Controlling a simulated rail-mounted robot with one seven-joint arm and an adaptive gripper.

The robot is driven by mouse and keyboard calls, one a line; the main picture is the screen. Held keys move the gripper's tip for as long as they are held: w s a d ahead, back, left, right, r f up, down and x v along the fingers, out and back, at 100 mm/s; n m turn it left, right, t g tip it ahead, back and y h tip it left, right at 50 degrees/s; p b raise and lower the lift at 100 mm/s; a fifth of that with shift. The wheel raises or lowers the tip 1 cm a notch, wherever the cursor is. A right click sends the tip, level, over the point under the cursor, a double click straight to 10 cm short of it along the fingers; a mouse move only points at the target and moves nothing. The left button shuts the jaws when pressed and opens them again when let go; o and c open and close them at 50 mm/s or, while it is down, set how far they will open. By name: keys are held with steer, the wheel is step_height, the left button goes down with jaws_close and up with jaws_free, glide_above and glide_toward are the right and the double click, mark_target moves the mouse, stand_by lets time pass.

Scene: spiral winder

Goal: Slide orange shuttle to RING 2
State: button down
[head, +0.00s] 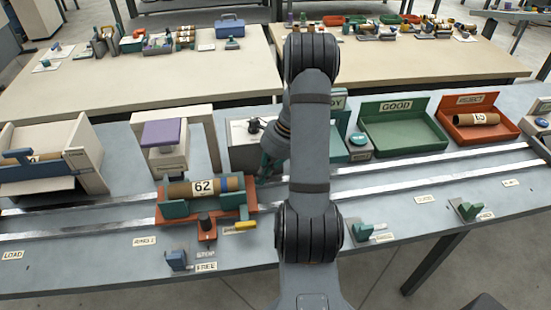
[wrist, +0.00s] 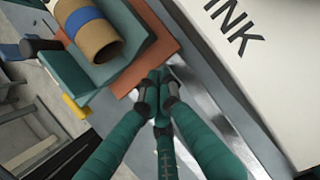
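The orange shuttle (head: 251,210) sits on the rails left of my forearm, with a brown cardboard tube (head: 178,190) marked 62 in its teal cradle. My gripper (head: 263,178) is at the shuttle's right end, partly hidden by my arm. In the wrist view, the green fingers of my gripper (wrist: 158,78) are drawn together with nothing seen between them. Their tips are close beside the edge of the orange shuttle (wrist: 153,38); I cannot tell if they touch. A small label (head: 145,240) at the front is hard to read.
Two pale rails (head: 400,178) run along the bench, clear to the right. A purple-topped press (head: 164,133) stands behind the shuttle. A GOOD tray (head: 400,140) and a REJECT tray (head: 480,130) stand at the back right. A stop lever (head: 207,232) and a blue latch (head: 177,260) stand in front.

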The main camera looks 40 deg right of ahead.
steer(key=d+v, duration=0.1)
steer(key=v, duration=0.9)
steer(key=shift+s, duration=0.4)
steer(key=shift+d, duration=0.2)
steer(key=x, duration=0.9)
steer(key=shift+a+f, duration=0.15)
steer(key=a, duration=0.1)
steer(key=w+a, duration=0.2)
steer(key=shift+a+f, duration=0.2)
steer(key=shift+f, duration=0.1)
steer(key=shift+r, duration=0.1)
steer(key=shift+s+d, duration=0.35)
steer(key=shift+d, duration=0.4)
steer(key=shift+w+a, duration=0.1)
steer(key=shift+a, duration=0.1)
